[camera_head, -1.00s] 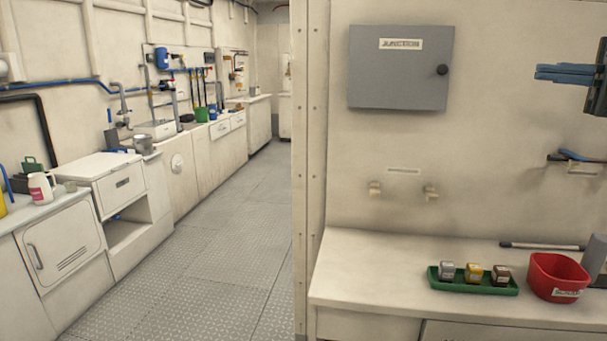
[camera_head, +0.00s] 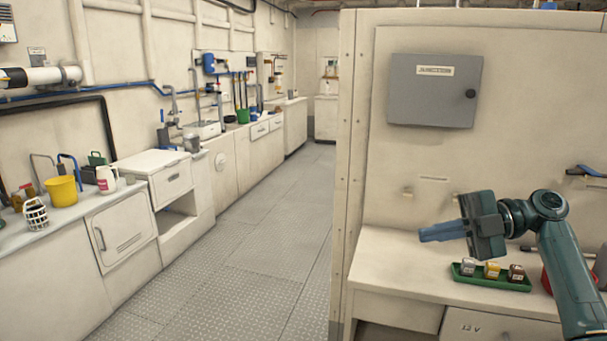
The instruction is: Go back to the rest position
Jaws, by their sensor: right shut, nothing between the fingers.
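My right gripper (camera_head: 437,232) is in the head view at the right, with its blue fingers pointing left. It is shut and empty, in front of the bench wall and above the bench, left of and higher than the green tray. My right arm comes up from the lower right corner and bends at the top. My left gripper is not in view.
A green tray (camera_head: 464,277) with several small blocks is on the bench (camera_head: 400,268) at right. A red bin (camera_head: 546,283) is mostly hidden behind my arm. A junction box (camera_head: 434,90) hangs above. The aisle floor (camera_head: 250,240) is clear.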

